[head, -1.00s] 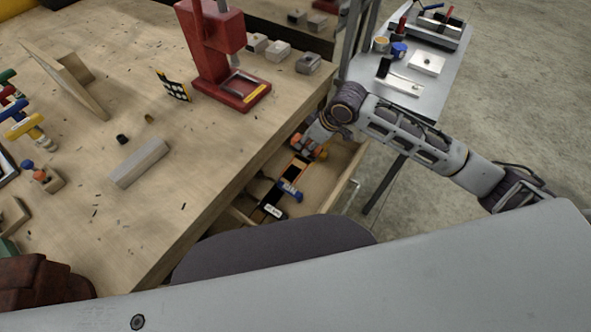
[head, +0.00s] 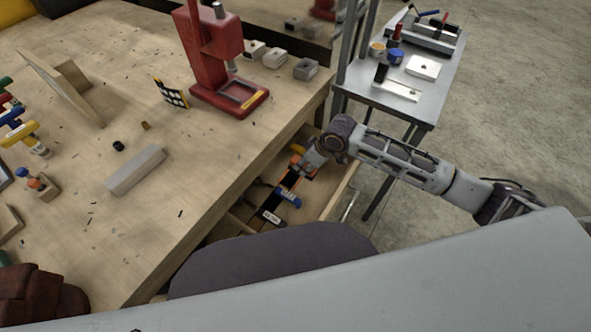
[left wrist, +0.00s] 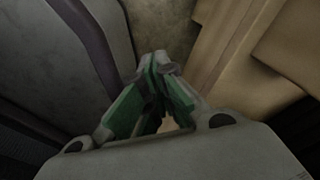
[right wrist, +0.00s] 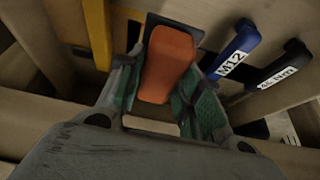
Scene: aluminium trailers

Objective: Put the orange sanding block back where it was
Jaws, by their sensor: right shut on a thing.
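The orange sanding block (right wrist: 168,65) is between the fingers of my right gripper (right wrist: 167,88) in the right wrist view. The gripper is shut on it, with the fingers along its two sides. A dark flat patch (right wrist: 170,22) shows just beyond and beside the block; I cannot tell whether the block touches it. In the head view my right gripper (head: 299,167) reaches down into the open drawer (head: 331,196), its fingertips partly hidden. My left gripper (left wrist: 160,68) shows only in its wrist view, its green-padded fingers together at the tips and nothing seen between them.
A blue M12 handle (right wrist: 236,50) and a black labelled handle (right wrist: 285,66) lie to the right of the block; a yellow bar (right wrist: 97,35) is to its left. The workbench (head: 200,150) edge borders the drawer. A red press (head: 213,60) stands on the bench.

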